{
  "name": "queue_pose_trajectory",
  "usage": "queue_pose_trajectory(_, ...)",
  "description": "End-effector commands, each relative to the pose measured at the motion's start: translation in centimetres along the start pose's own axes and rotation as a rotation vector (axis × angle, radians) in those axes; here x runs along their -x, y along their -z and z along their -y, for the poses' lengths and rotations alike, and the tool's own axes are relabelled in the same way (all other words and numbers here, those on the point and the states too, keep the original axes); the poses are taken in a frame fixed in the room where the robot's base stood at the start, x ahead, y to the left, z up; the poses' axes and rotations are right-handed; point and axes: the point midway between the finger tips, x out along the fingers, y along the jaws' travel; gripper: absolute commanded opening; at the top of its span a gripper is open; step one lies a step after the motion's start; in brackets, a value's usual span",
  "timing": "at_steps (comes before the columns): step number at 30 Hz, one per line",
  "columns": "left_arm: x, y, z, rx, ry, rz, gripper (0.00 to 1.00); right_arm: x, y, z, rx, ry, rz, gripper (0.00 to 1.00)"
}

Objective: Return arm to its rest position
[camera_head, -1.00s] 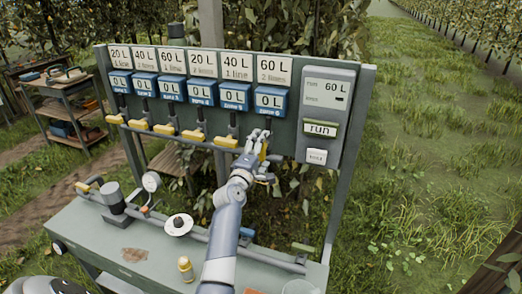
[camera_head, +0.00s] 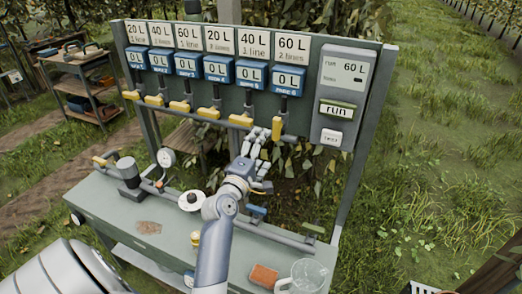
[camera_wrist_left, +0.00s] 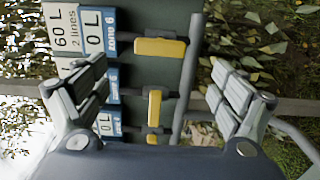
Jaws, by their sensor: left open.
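My left gripper (camera_head: 256,150) is open and empty, with its arm rising from the bottom of the head view. It is just below and left of the zone 6 yellow valve handle (camera_head: 277,128), which hangs vertically under the 60 L label. A small gap shows between them. In the left wrist view, the spread fingers (camera_wrist_left: 157,70) frame the panel with nothing between them. That view is turned sideways and shows the zone 6 handle (camera_wrist_left: 160,47) with other yellow handles beyond. The other yellow handles (camera_head: 179,106) sit horizontally. My right gripper is not in view.
Below, the bench (camera_head: 110,205) carries a pipe, gauge (camera_head: 166,157), white disc (camera_head: 191,200), orange sponge (camera_head: 263,276) and clear jug (camera_head: 308,275). Grass lies open at right.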

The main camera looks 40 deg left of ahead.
Motion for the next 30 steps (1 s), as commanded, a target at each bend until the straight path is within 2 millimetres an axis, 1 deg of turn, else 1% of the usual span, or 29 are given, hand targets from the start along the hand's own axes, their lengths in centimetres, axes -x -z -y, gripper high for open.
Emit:
queue_pose_trajectory(17,0.2,-0.1,0.0,-0.003,0.001,0.001,0.88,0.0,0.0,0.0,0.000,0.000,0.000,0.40)
queue_pose_trajectory(20,0.7,-1.1,0.8,-0.067,0.034,0.034,0.88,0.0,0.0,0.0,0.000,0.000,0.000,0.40)
queue_pose_trajectory(23,2.4,-3.9,3.1,-0.251,0.126,0.135,0.88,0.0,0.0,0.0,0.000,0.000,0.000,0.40)
queue_pose_trajectory(25,4.9,-6.5,5.8,-0.448,0.223,0.249,0.88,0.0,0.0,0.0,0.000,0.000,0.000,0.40)
queue_pose_trajectory(26,6.3,-7.7,7.1,-0.540,0.267,0.304,0.88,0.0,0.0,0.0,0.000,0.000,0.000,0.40)
queue_pose_trajectory(27,8.3,-9.0,9.0,-0.666,0.326,0.384,0.88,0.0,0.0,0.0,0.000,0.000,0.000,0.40)
queue_pose_trajectory(29,11.8,-10.6,11.6,-0.841,0.407,0.503,0.88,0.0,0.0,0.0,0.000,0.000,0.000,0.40)
queue_pose_trajectory(30,14.0,-11.3,13.0,-0.945,0.454,0.578,0.88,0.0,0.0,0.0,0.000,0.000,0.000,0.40)
